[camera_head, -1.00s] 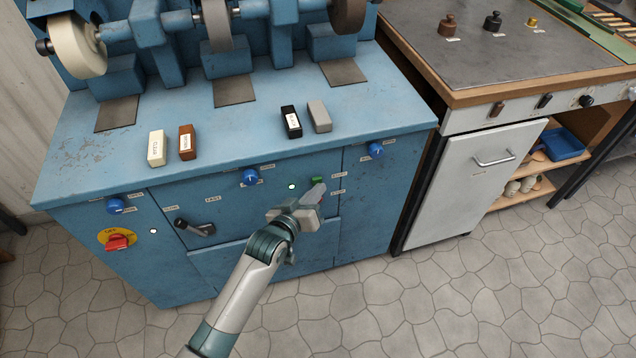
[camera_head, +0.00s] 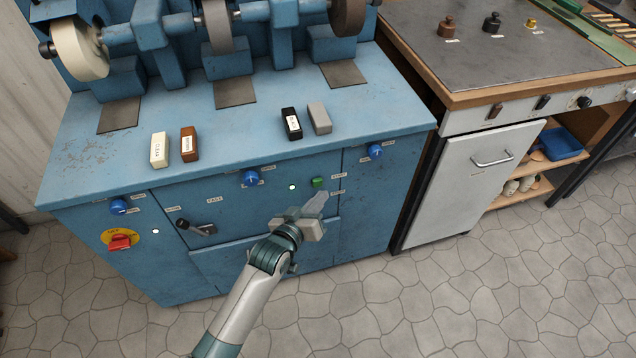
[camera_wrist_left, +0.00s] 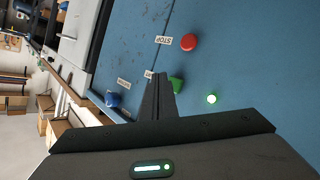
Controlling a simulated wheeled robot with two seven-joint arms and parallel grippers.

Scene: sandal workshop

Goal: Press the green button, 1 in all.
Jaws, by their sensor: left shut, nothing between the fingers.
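The green button (camera_head: 318,182) is on the blue machine's front panel, right of a small lit lamp (camera_head: 292,187). My left gripper (camera_head: 321,196) is shut and empty, with its tips just below the green button in the head view. In the left wrist view the green button (camera_wrist_left: 177,85) is partly hidden behind the shut fingers (camera_wrist_left: 161,78), and the lamp (camera_wrist_left: 211,98) glows green-white. I cannot tell for sure whether the tips touch the button; a small gap seems to show in the head view. My right gripper is not in view.
A red button (camera_wrist_left: 188,41) labelled STOP is close by in the left wrist view. Blue knobs (camera_head: 250,178), a black lever (camera_head: 203,229) and a red switch on a yellow disc (camera_head: 119,242) are also on the panel. Several small blocks (camera_head: 291,123) lie on the machine's top.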

